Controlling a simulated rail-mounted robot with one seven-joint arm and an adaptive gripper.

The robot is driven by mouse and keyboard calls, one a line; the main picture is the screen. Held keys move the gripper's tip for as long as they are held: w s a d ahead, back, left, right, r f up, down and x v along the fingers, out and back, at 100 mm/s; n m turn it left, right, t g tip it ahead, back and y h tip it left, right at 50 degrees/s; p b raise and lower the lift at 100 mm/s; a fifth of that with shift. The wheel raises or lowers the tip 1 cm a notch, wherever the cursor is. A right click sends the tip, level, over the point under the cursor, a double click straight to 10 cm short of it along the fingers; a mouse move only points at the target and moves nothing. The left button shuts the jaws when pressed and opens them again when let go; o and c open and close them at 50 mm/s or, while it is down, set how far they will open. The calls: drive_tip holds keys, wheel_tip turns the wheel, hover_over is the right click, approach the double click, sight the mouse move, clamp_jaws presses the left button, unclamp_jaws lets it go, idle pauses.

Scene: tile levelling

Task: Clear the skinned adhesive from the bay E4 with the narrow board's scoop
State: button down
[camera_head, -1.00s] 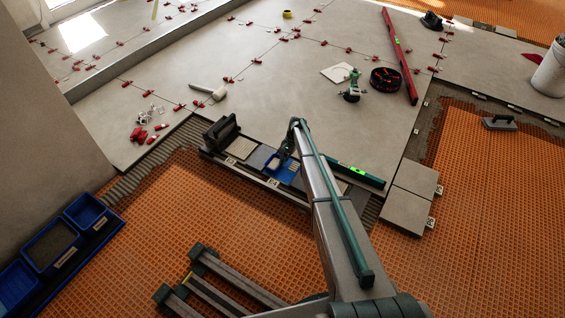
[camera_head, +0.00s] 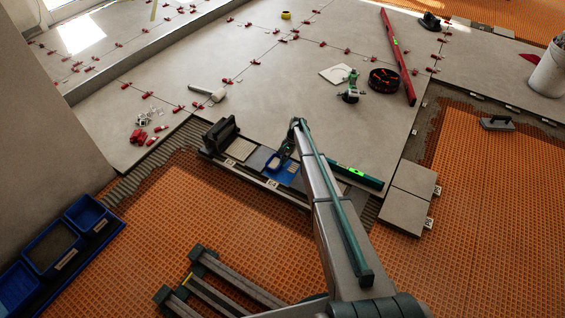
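The narrow board (camera_head: 232,168) lies along the edge of the laid tiles, with a dark float-like tool, pale and grey pads and a blue tray (camera_head: 291,178) on it. A small blue-rimmed piece (camera_head: 272,163), perhaps the scoop, is at the tray's left side. My gripper (camera_head: 284,154) is low over the tray, close to this piece. Its fingers are too small and dark to show whether they are open or touching it. My arm hides part of the board's right side.
A green level (camera_head: 358,174) lies right of my arm. Blue bins (camera_head: 52,247) stand at left. Orange matting (camera_head: 190,210) is open in front.

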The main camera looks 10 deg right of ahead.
sight(288, 166)
drive_tip(key=shift+w, duration=0.1)
drive_tip(key=shift+w+d+r+p, duration=0.1)
drive_tip(key=shift+w+d+p, duration=0.25)
drive_tip(key=shift+d+p, duration=0.15)
drive_tip(key=shift+w, duration=0.1)
drive_tip(key=shift+w+d+p, duration=0.4)
drive_tip(key=shift+w+p, duration=0.05)
drive_tip(key=shift+s+d, duration=0.1)
idle(0.4)
drive_tip(key=shift+s+d+p, duration=0.35)
drive_tip(key=shift+s+d, duration=0.1)
idle(0.3)
drive_tip(key=shift+s+d+p, duration=0.35)
drive_tip(key=shift+s+d, duration=0.15)
